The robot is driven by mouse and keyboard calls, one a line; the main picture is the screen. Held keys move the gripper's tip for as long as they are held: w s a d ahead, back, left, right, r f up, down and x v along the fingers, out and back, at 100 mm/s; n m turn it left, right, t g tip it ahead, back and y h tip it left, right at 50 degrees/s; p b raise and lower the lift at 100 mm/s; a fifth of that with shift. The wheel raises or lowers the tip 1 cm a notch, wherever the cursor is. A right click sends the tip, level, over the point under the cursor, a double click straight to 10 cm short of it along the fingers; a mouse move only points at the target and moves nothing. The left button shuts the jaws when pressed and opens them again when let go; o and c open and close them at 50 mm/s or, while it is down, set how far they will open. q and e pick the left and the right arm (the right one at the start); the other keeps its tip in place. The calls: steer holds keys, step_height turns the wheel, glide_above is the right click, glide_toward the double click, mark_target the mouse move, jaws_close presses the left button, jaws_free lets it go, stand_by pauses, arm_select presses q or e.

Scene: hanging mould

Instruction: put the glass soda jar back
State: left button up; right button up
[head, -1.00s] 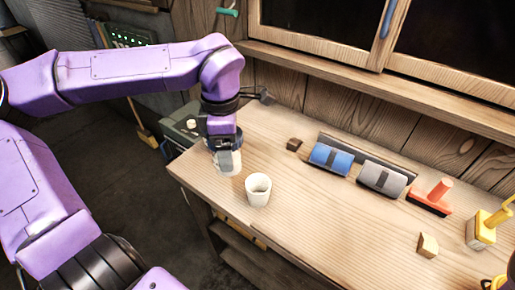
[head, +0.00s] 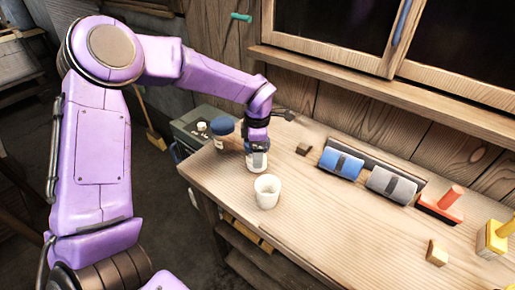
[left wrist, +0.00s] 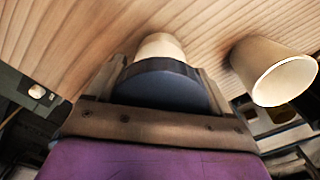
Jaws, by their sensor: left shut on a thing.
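A pale jar (head: 257,161) with a dark blue lid (left wrist: 160,82) is in my left gripper (head: 257,146), whose fingers are shut around the lid. The jar looks about upright over the left part of the wooden worktop; I cannot tell if its base touches the wood. In the left wrist view its pale body (left wrist: 160,46) shows beyond the lid. A second jar with a blue lid (head: 222,126) stands to the left of the gripper. I cannot tell from the labels which jar holds soda. My right gripper is not in view.
A white cup (head: 267,192) stands close to the held jar, towards the worktop's front edge. A small dark block (head: 304,149), a blue roll (head: 341,163), a grey roll (head: 391,186), a red-handled tool (head: 441,205) and a wooden block (head: 437,252) lie to the right.

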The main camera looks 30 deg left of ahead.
arm_select(q)
steer(key=shift+w, duration=0.1)
steer(key=shift+s+f, duration=0.15)
steer(key=shift+s, duration=0.05)
steer(key=o, duration=1.1)
steer(key=shift+w, duration=0.1)
steer(key=shift+r, duration=0.2)
step_height(320, 180, up, 12)
steer(key=shift+b, duration=0.6)
